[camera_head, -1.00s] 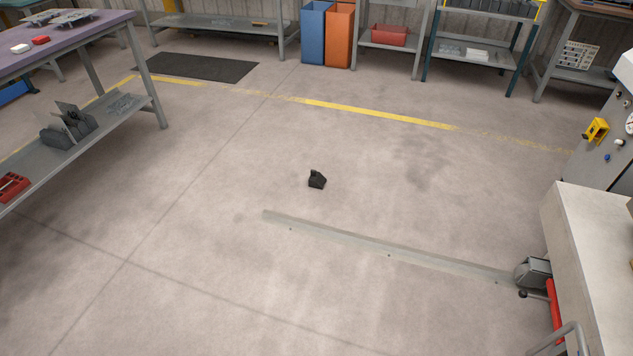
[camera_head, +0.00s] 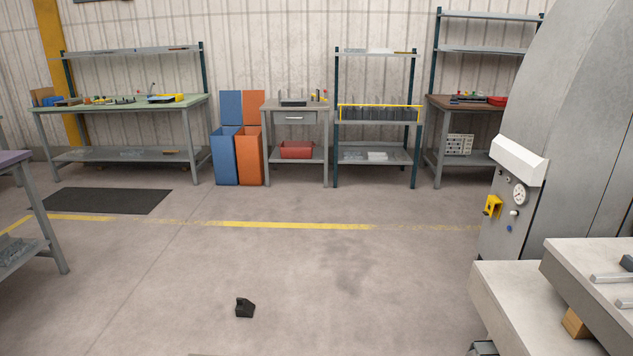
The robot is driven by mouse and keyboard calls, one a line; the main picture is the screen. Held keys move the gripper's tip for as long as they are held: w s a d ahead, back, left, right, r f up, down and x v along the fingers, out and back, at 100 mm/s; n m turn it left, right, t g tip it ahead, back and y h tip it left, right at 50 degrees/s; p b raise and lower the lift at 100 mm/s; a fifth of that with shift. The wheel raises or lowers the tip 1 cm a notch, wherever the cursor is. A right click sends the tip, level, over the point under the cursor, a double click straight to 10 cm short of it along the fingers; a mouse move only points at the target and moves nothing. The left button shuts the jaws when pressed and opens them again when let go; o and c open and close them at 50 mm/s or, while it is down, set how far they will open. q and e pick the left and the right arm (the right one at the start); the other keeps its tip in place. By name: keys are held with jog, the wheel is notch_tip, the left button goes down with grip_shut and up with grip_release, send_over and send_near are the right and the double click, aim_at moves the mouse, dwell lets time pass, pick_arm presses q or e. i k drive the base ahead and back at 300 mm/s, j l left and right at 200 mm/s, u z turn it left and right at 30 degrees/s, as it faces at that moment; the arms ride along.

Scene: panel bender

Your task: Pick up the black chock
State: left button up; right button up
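The black chock (camera_head: 244,308) is a small dark wedge-shaped block. It lies on the bare concrete floor in the lower part of the head view, left of the middle. Nothing touches it or covers it. Neither of my grippers shows in the head view.
A grey machine with a gauge and a pale bench (camera_head: 510,300) stand at the right. Benches, shelves, a blue bin (camera_head: 223,158) and an orange bin (camera_head: 249,158) line the back wall. The floor around the chock is clear.

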aim_at(244, 307)
jog(key=i+j+z, duration=0.55)
jog(key=j, duration=0.2)
jog(key=i+j+z, duration=0.3)
jog(key=j, duration=0.15)
jog(key=k, duration=0.1)
